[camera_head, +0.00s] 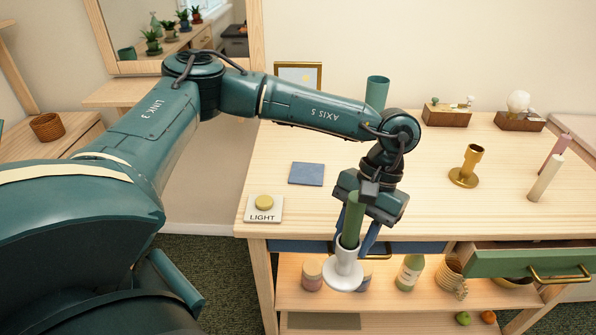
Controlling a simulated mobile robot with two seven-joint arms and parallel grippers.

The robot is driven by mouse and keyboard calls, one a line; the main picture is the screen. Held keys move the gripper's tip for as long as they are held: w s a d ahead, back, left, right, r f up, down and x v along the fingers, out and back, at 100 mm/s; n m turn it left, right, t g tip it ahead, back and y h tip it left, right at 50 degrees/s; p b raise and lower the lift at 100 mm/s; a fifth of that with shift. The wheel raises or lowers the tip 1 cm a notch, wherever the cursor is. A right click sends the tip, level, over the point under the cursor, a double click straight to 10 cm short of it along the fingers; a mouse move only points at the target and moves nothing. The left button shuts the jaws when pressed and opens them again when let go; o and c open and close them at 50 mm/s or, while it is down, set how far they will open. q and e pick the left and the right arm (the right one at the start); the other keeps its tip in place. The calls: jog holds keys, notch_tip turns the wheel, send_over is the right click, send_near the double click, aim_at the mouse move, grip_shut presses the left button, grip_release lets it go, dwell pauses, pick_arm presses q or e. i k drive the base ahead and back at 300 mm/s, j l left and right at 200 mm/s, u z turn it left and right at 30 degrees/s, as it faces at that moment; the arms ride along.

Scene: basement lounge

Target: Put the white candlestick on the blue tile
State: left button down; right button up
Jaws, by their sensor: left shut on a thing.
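The white candlestick (344,272) hangs upright from my left gripper (354,240), in front of the table's near edge. A green candle (353,216) stands in its cup. The blue fingers are closed by the cup; the candle partly hides the grip. The blue tile (306,173) lies flat and bare on the tabletop, left of and behind the gripper. My right gripper is not in view.
A light button (263,207) sits at the table's front left corner. A gold candlestick (466,168), a white candle (545,179) and a pink candle (555,152) stand to the right. A green drawer (535,262) stands open. A green cup (377,92) is behind my arm.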

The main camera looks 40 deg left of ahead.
aim_at(307, 173)
jog(key=k+j+u, duration=0.1)
jog(key=j+u, duration=0.15)
jog(key=k+j+u, duration=0.1)
jog(key=j+u, duration=0.75)
jog(key=u, duration=0.2)
jog(key=i+j, duration=0.15)
jog(key=j, duration=0.15)
jog(key=i+j, duration=0.15)
jog(key=j+z, duration=0.15)
jog(key=z, duration=0.2)
jog(key=i+j+z, duration=0.1)
jog(key=z, duration=0.3)
jog(key=j+z, duration=0.6)
jog(key=z, duration=0.15)
jog(key=i+j+z, duration=0.1)
jog(key=j+z, duration=0.15)
jog(key=z, duration=0.15)
jog(key=j+z, duration=0.25)
jog(key=z, duration=0.2)
